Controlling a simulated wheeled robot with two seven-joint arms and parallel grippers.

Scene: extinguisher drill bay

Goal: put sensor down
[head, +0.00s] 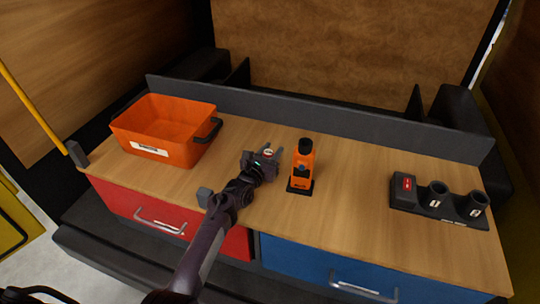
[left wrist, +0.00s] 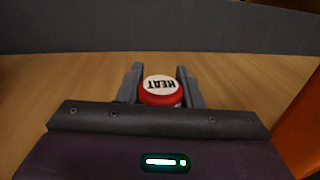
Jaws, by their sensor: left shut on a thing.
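The sensor (left wrist: 160,90) is a small round red piece with a white top lettered HEAT. In the left wrist view it sits between the two fingers of my left gripper (left wrist: 160,85), which is shut on it. In the head view my left gripper (head: 268,155) is over the middle of the wooden bench top, just left of the orange device, and the sensor (head: 268,152) shows small between its fingers. I cannot tell whether the sensor touches the bench. My right gripper is not in view.
An orange bin (head: 150,150) stands at the bench's left. An orange device with a black cap (head: 302,168) stands close right of my left gripper. A dark holder with round sockets (head: 438,203) is at the right. Bench (head: 350,185) between them is clear; a dark ledge (head: 330,118) runs behind.

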